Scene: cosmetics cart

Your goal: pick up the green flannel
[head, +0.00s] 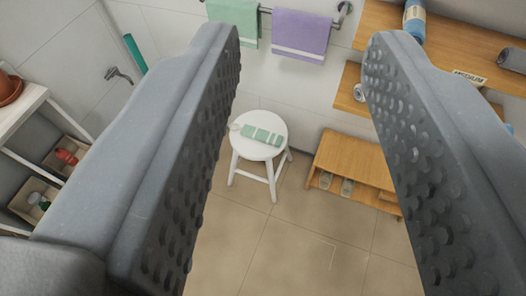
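A small pale green cloth (262,136), which looks like the flannel, lies flat on a round white stool (245,148). It has lighter bands across it and is small in the picture. A larger green towel (236,22) hangs from a wall rail, partly hidden by my left finger. My gripper (306,42) is wide open, with its two grey studded fingers at either side of the picture. Nothing is between the fingertips. The stool and the cloth show beyond them, well below and apart from the gripper.
A purple towel (301,36) hangs on the rail (285,12). A low wooden bench (356,160) with slippers stands right of the stool. Wooden shelves (458,45) are at the upper right. A white shelf rack (22,118) is at left. Tiled floor (300,240) in front is clear.

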